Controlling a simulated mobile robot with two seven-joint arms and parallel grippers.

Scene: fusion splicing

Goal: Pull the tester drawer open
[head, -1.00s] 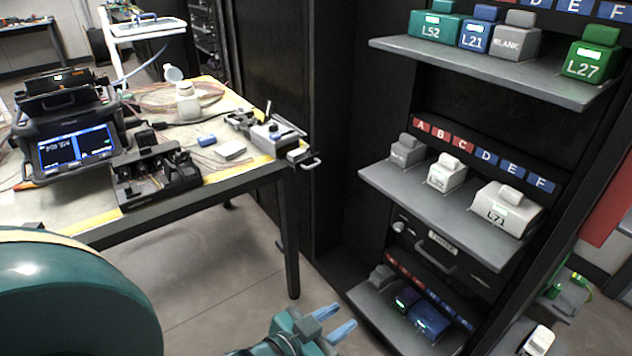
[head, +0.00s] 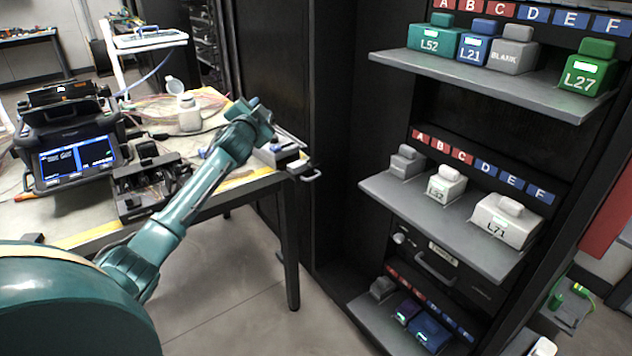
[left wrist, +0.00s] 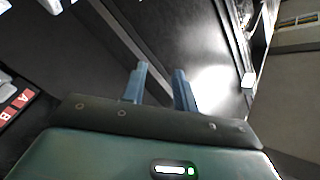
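The tester drawer (head: 455,272) is a dark front in the black cabinet at the right, below the middle shelf. It has a pale bar handle (head: 434,268) and a small label, too small to read surely. Its front looks flush with the cabinet. My left arm reaches up over the table's right end, with its gripper (head: 258,112) well left of and above the drawer. In the left wrist view the two blue fingers (left wrist: 160,84) are apart with nothing between them. The drawer cannot be made out there. My right gripper is out of view.
The middle shelf (head: 425,208) juts out above the drawer and holds labelled boxes. A lower shelf (head: 375,318) with boxes juts out below. A grey device with a handle (head: 311,175) sits at the table's right corner. Floor (head: 235,290) before the cabinet is clear.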

